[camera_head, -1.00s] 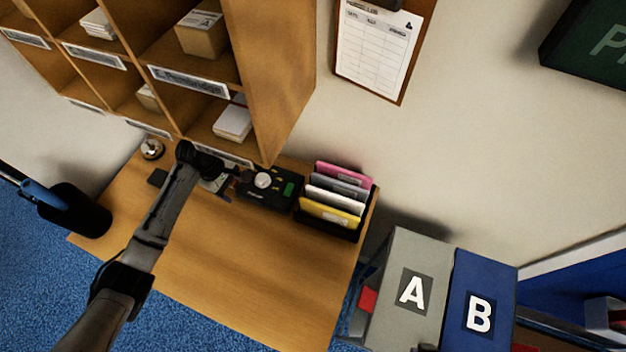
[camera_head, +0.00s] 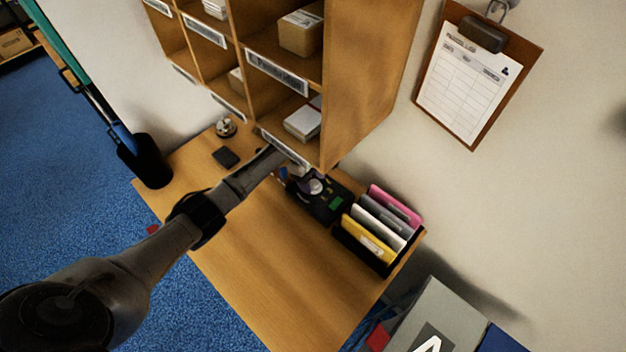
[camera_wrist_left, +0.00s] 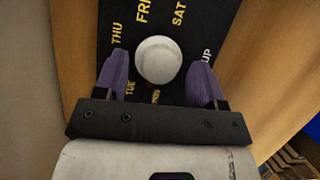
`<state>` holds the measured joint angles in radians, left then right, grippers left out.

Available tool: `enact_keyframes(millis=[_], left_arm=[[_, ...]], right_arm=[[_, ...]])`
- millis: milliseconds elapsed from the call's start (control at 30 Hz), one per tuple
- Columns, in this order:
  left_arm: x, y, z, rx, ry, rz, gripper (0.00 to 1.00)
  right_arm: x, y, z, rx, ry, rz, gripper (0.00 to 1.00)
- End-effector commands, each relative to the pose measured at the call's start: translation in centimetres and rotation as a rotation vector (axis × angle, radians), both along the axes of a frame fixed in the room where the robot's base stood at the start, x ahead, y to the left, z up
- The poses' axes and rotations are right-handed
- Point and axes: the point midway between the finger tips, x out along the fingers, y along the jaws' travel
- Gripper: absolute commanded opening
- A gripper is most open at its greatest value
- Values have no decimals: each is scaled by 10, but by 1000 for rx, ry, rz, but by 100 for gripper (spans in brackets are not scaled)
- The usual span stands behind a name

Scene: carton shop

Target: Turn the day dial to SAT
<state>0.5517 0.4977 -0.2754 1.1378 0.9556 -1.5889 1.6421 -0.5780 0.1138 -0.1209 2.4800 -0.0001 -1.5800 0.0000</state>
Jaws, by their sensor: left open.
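The day dial is a round white knob (camera_wrist_left: 158,60) on a black panel (camera_wrist_left: 185,15) with yellow day words. In the left wrist view THU, FRI and SAT show around its far side, and TUE shows nearer. A small red mark shows at the knob's near edge. My left gripper (camera_wrist_left: 160,68) is open, with one purple finger on each side of the knob; I cannot tell whether they touch it. In the head view the dial's black box (camera_head: 325,207) stands on the desk, and my left gripper is partly hidden at its left end. My right gripper is not in view.
A wooden pigeonhole shelf (camera_head: 362,90) rises close behind the box. A rack of coloured folders (camera_head: 378,228) stands to its right. A bell (camera_head: 226,127) and a small dark pad (camera_head: 225,157) lie to the left. The desk front (camera_head: 270,245) is clear.

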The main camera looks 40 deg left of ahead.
Motion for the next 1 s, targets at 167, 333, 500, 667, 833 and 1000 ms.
enact_keyframes(millis=[167,333,500,667,833,1000], left_arm=[[0,-1,-3,0,0,-1,64],[0,-1,-3,0,0,-1,64],[0,-1,-3,0,0,-1,48],[0,-1,-3,0,0,-1,32],[0,-1,-3,0,0,-1,16],[0,-1,-2,0,-1,-12,16]], right_arm=[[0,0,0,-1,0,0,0],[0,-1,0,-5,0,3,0],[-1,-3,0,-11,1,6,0],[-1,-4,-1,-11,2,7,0],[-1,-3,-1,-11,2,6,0],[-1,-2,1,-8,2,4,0]])
